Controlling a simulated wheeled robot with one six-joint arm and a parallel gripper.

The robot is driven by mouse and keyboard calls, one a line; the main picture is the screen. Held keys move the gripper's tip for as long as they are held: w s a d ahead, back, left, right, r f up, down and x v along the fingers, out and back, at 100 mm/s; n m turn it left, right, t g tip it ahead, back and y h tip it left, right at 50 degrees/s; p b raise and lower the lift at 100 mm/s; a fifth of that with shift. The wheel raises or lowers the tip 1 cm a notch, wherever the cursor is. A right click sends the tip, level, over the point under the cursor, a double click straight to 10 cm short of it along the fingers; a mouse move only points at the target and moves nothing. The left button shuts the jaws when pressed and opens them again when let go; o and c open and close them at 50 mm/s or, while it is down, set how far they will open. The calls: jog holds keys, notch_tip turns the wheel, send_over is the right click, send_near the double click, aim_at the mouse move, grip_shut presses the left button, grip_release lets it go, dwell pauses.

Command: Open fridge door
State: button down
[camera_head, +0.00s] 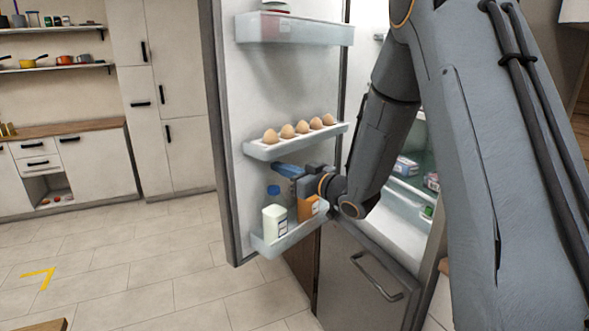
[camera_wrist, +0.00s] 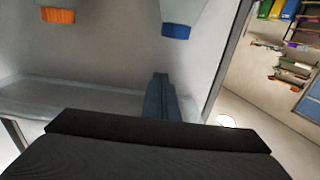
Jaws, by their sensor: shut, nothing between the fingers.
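The fridge door (camera_head: 285,90) stands wide open, its inner side with shelves facing me. The fridge inside (camera_head: 405,205) shows at the right, partly hidden by my arm. My gripper (camera_head: 280,168) is shut and empty. It is at the door's inner side, between the egg shelf (camera_head: 290,146) and the lower bottle shelf (camera_head: 290,238). In the wrist view my gripper (camera_wrist: 158,88) points along the white inner door panel (camera_wrist: 110,60). I cannot tell whether the fingertips touch the panel.
A lower door with a handle (camera_head: 375,278) is closed. The tiled floor (camera_head: 130,255) at left is largely clear.

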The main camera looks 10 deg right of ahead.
jog(key=shift+p+x, duration=0.8)
jog(key=shift+x, duration=1.4)
jog(key=shift+w+a, duration=0.1)
jog(key=shift+a, duration=0.05)
